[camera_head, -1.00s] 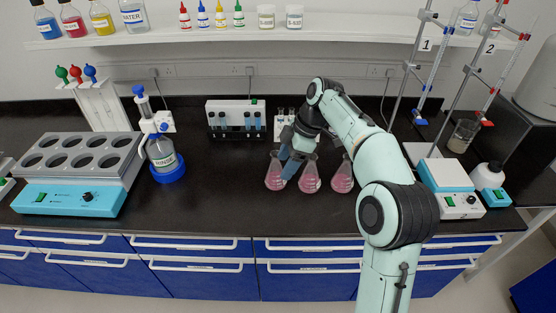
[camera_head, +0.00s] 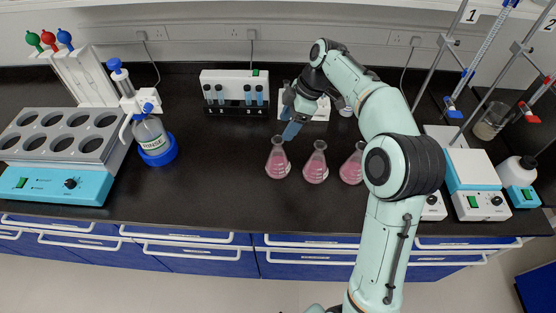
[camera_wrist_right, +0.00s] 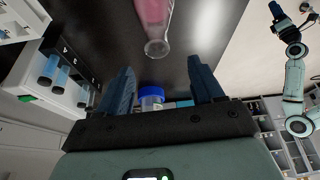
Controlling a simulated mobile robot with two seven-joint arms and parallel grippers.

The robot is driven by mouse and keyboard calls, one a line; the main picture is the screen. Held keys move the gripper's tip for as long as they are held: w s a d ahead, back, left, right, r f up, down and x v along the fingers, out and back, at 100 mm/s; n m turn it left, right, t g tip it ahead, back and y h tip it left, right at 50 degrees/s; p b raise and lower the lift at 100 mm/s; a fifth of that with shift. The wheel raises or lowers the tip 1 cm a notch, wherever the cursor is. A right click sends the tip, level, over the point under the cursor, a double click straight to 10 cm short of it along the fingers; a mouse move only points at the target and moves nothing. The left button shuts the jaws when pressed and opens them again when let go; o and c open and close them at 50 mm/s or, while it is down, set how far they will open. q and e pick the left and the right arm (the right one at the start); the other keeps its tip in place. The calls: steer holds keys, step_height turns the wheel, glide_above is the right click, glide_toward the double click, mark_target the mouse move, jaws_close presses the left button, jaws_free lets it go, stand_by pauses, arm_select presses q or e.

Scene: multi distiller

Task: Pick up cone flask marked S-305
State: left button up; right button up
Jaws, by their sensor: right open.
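Three cone flasks with pink liquid stand in a row on the black bench: a left flask (camera_head: 278,162), a middle flask (camera_head: 315,166) and a right flask (camera_head: 352,168). My arm partly covers the right one. No label on them is readable, so I cannot tell which is S-305. My right gripper (camera_head: 291,131) is open, behind and slightly right of the left flask's neck. In the right wrist view a pink flask (camera_wrist_right: 154,22) lies beyond the open fingers, its mouth towards the gap; nothing is between them. My left gripper does not show clearly; a distant arm appears there.
A white rack with blue-filled tubes (camera_head: 233,92) stands behind, left of the gripper. Stirrers (camera_head: 480,185) and clamp stands are at right. Bench in front of the flasks is clear.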

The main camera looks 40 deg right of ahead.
mark_target(273, 149)
steer(key=x, duration=0.3)
steer(key=shift+d+x, duration=0.15)
steer(key=shift+x, duration=1.3)
steer(key=shift+d+x, duration=0.1)
steer(key=shift+x, duration=1.4)
steer(key=shift+w, duration=0.1)
jaws_close()
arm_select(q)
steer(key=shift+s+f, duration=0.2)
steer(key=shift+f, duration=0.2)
arm_select(e)
steer(key=shift+r, duration=0.15)
